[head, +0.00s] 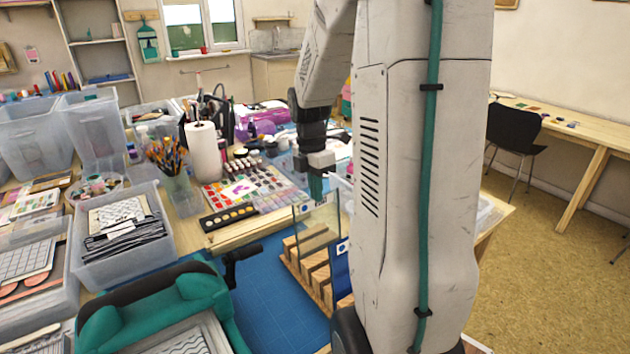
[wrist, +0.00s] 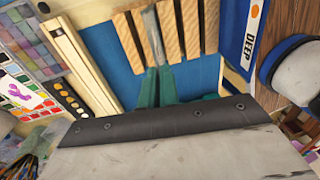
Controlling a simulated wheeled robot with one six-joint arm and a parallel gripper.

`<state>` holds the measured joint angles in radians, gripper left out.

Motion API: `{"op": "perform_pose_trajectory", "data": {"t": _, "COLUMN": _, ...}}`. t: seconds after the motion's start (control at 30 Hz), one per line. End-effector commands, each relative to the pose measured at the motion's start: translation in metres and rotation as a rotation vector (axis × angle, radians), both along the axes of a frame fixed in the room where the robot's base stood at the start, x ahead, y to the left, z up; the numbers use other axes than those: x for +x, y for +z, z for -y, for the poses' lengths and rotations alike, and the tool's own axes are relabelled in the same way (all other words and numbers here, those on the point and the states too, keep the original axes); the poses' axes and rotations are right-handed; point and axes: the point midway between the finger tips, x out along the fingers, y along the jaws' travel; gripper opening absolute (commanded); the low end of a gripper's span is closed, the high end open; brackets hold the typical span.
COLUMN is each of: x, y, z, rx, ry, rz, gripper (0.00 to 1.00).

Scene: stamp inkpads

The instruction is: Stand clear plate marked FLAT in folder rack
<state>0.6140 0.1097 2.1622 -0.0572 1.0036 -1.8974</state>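A clear plate (head: 318,218) stands upright at the wooden folder rack (head: 318,284), with a small blue-dotted label at its top left corner; its wording is too small to read. My gripper (head: 317,188) is above the rack, its teal fingers shut on the plate's top edge. In the wrist view the plate (wrist: 154,36) shows edge-on as a thin grey strip between the fingertips (wrist: 157,82), lined up among the slats of the rack (wrist: 190,28). I cannot tell whether its lower edge touches the rack's base.
A blue plate marked DEEP (wrist: 243,50) stands at the rack's near end; it also shows in the head view (head: 340,270). A teal and black machine (head: 160,308) is at front left. Blue mat (head: 268,300) is bare left of the rack.

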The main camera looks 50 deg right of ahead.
Motion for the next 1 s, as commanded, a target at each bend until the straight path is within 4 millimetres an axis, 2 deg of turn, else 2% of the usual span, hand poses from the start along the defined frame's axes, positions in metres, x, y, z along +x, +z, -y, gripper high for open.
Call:
{"op": "perform_pose_trajectory", "data": {"t": 0.47, "x": -0.001, "y": -0.0068, "z": -0.0002, "rx": 0.0, "ry": 0.0, "rz": 0.0, "gripper": 0.0}}
{"op": "perform_pose_trajectory", "data": {"t": 0.5, "x": -0.001, "y": -0.0068, "z": -0.0002, "rx": 0.0, "ry": 0.0, "rz": 0.0, "gripper": 0.11}}
{"op": "perform_pose_trajectory", "data": {"t": 0.57, "x": -0.001, "y": -0.0068, "z": -0.0002, "rx": 0.0, "ry": 0.0, "rz": 0.0, "gripper": 0.28}}
{"op": "perform_pose_trajectory", "data": {"t": 1.0, "x": 0.0003, "y": -0.0004, "z": 0.0003, "rx": -0.001, "ry": 0.0, "rz": 0.002, "gripper": 0.29}}
